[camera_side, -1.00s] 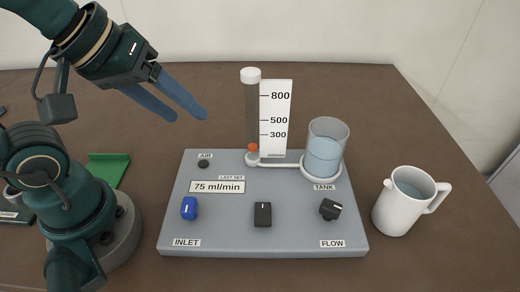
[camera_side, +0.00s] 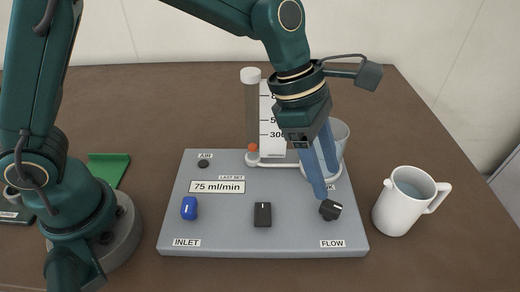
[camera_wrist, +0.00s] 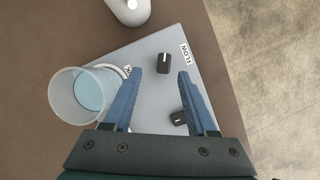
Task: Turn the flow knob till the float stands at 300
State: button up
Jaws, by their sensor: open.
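The black flow knob (camera_side: 330,210) sits at the right of the grey panel (camera_side: 290,238), above the FLOW label. My gripper (camera_side: 326,185) is open and empty, its blue fingers pointing down just above and behind the flow knob. In the wrist view the flow knob (camera_wrist: 163,63) lies ahead, between the lines of the two fingers (camera_wrist: 160,73), with a white mark on top. The red float (camera_side: 253,148) is at the bottom of the clear tube (camera_side: 252,112), below the 300 mark. My gripper covers part of the scale (camera_side: 266,140).
A blue inlet knob (camera_side: 189,208) and a black middle knob (camera_side: 263,214) are on the panel. The tank (camera_side: 341,137) of water stands behind my fingers. A white jug (camera_side: 398,212) stands right of the panel. The display (camera_side: 217,187) reads 75 ml/min.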

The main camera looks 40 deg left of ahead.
aim_at(331, 205)
jog(key=shift+s+x, duration=0.15)
jog(key=shift+x, duration=1.3)
jog(key=shift+s+x, duration=0.2)
jog(key=shift+x, duration=1.25)
grip_shut()
